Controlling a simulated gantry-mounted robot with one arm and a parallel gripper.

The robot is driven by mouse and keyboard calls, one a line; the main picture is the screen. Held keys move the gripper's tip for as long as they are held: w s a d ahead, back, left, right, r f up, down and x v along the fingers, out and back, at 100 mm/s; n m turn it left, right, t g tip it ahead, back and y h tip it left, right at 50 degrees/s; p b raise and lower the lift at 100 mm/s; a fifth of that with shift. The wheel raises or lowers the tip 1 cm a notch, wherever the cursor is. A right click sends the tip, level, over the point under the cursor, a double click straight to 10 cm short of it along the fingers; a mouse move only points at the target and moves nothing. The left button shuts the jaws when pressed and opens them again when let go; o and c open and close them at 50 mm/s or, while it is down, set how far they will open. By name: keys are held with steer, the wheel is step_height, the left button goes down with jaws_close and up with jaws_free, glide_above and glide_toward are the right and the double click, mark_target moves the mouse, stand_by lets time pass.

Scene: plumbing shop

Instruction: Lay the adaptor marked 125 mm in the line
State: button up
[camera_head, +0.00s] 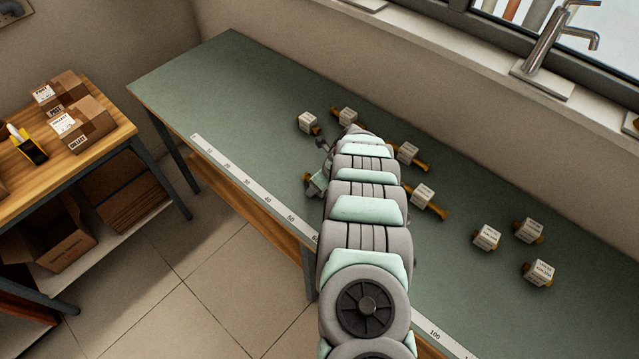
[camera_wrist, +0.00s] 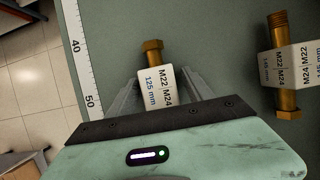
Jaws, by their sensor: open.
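The adaptor marked 125 mm (camera_wrist: 155,82) lies on the green bench, with a brass hex end and a white label reading M22 M24. In the wrist view my gripper (camera_wrist: 158,92) is open, with a finger on either side of the label; whether either touches it I cannot tell. In the head view my gripper (camera_head: 318,184) is mostly hidden by my arm, and a small brass end (camera_head: 307,177) shows beside it. A second brass adaptor (camera_wrist: 281,65) lies to the right in the wrist view, its label partly cut off.
Other labelled adaptors lie on the bench (camera_head: 230,90): at the back (camera_head: 308,122), (camera_head: 345,115), beyond my arm (camera_head: 408,152), (camera_head: 422,196), and at the right (camera_head: 487,237), (camera_head: 528,230), (camera_head: 538,272). A ruler (camera_head: 250,188) runs along the front edge. The bench's left end is clear.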

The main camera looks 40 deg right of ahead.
steer(key=shift+r, duration=0.15)
steer(key=p+v, duration=0.3)
steer(key=v, duration=0.9)
steer(key=shift+d+r, duration=0.1)
steer(key=shift+r, duration=0.05)
stand_by(0.5)
